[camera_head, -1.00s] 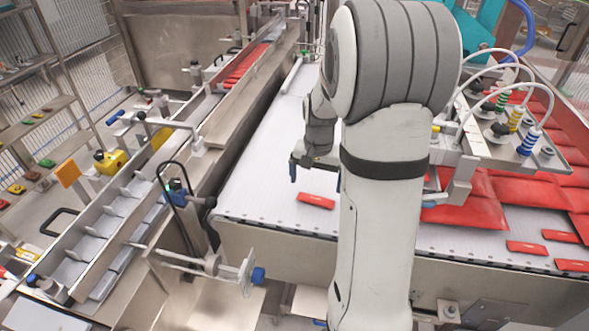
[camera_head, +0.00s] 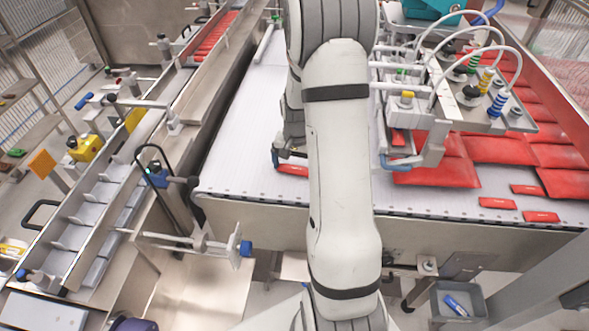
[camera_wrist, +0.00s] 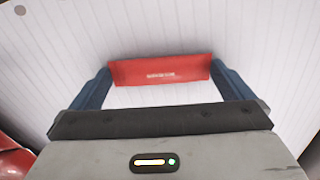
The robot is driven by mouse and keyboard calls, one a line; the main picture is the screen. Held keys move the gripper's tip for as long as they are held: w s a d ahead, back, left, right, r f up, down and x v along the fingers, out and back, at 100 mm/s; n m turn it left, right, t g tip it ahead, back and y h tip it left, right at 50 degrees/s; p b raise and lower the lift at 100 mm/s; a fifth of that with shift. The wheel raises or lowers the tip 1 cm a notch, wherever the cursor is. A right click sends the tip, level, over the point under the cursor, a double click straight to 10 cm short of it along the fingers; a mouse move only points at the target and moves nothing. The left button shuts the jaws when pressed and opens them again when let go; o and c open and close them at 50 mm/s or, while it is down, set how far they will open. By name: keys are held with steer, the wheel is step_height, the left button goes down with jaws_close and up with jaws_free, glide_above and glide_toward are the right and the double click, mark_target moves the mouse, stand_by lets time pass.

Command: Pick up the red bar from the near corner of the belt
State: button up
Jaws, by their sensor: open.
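The red bar (camera_wrist: 160,71) lies flat on the white belt (camera_wrist: 160,25) in the wrist view. My gripper (camera_wrist: 168,84) is open, with one blue finger near each end of the bar. I cannot tell whether the fingers touch it. In the head view the bar (camera_head: 292,170) lies at the near left corner of the belt (camera_head: 245,130), partly hidden by my arm. A blue fingertip of my gripper (camera_head: 276,158) shows just left of it.
Large red packs (camera_head: 500,149) lie on the right of the belt, with several smaller red bars (camera_head: 497,203) in front. A suction tool frame (camera_head: 470,100) with hoses hangs over that side. The belt left of my arm is clear.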

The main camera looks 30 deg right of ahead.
steer(key=c, duration=0.8)
steer(key=shift+r, duration=0.1)
